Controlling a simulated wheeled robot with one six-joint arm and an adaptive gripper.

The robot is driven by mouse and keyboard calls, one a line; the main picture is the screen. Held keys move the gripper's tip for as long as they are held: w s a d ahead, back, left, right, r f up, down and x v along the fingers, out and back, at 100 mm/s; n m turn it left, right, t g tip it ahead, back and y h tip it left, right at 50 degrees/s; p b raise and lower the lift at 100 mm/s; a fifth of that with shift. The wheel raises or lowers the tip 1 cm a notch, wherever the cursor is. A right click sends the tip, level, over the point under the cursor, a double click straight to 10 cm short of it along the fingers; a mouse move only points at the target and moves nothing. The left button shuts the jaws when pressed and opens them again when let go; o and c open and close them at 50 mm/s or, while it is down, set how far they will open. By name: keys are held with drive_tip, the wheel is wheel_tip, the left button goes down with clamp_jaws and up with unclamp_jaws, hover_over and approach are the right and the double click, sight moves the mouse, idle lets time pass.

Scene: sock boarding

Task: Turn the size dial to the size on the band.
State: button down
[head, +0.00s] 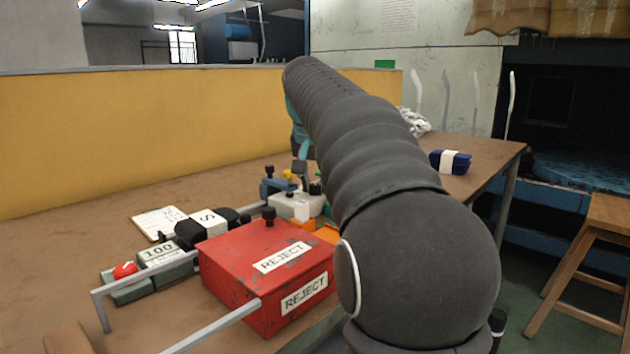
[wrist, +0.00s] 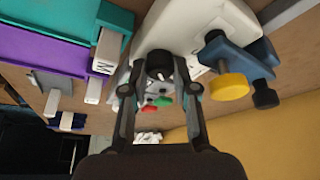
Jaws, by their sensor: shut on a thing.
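The black size dial (wrist: 160,62) is on the white machine (wrist: 205,22) in the wrist view. My gripper (wrist: 160,72) is shut on the dial, with one finger on each side of it. The dial's markings are too small to read. In the head view the white machine (head: 290,208) stands behind the red box, and my arm hides part of it. A dark bundle there has a white band (head: 207,221) marked S.
A red REJECT box (head: 235,262) stands in front of the machine. Left are a counter (head: 165,260) reading 100 and a red button (head: 125,270). A blue banded bundle (head: 437,160) lies at right.

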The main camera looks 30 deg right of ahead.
drive_tip(key=n+y+p, duration=0.1)
drive_tip(key=n, duration=0.1)
drive_tip(key=n+p, duration=0.2)
drive_tip(key=shift+d+r+n+t+y, duration=0.15)
drive_tip(key=shift+n+t+y, duration=0.15)
drive_tip(key=shift+n+y, duration=0.1)
drive_tip(key=n+y+p, duration=0.1)
drive_tip(key=n+p, duration=0.1)
drive_tip(key=n, duration=0.2)
drive_tip(key=shift+y, duration=0.4)
drive_tip(key=n+y, duration=0.1)
drive_tip(key=n, duration=0.3)
drive_tip(key=shift+d+p, duration=0.1)
drive_tip(key=shift+p, duration=0.2)
drive_tip(key=n+y, duration=0.1)
drive_tip(key=n, duration=0.1)
drive_tip(key=n+g, duration=0.1)
drive_tip(key=n, duration=0.1)
drive_tip(key=shift+w+n+y, duration=0.1)
drive_tip(key=shift+n+y, duration=0.3)
drive_tip(key=c, duration=1.2)
unclamp_jaws()
